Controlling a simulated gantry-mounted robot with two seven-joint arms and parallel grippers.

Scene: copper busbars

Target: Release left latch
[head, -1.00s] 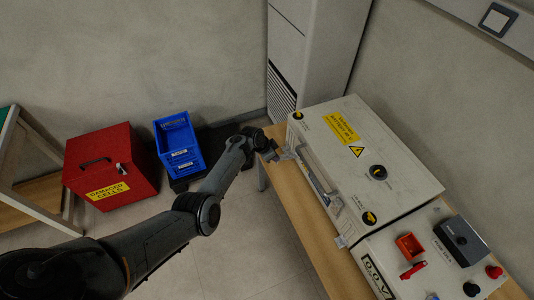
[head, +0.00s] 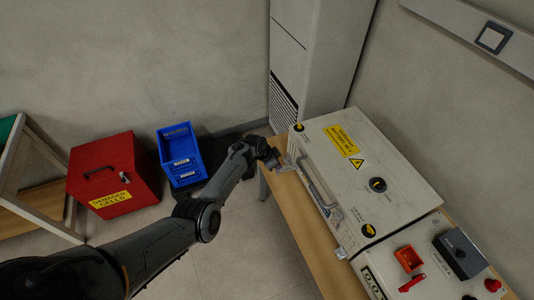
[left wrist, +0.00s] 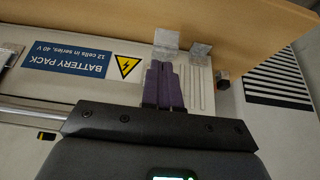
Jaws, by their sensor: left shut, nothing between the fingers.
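The white battery pack box (head: 405,190) sits on a wooden bench (head: 308,232), with a bar handle along its front side. My left gripper (head: 284,165) is at the box's front left corner, where the left latch is mostly hidden behind it. In the left wrist view, the purple fingers (left wrist: 163,84) are shut with nothing between them. Their tips are close to a metal latch piece (left wrist: 167,39) at the box's edge; I cannot tell whether they touch. A second metal piece (left wrist: 200,53) is beside it. Another metal latch (head: 341,253) is at the box's other front corner. My right gripper is not in view.
A control panel with a red holder (head: 408,258) and a dark grey unit (head: 459,252) adjoins the box. A red damaged-cells box (head: 113,172) and blue bins (head: 180,152) stand at left. A tall white cabinet (head: 318,60) rises behind. Floor in front of the bench is clear.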

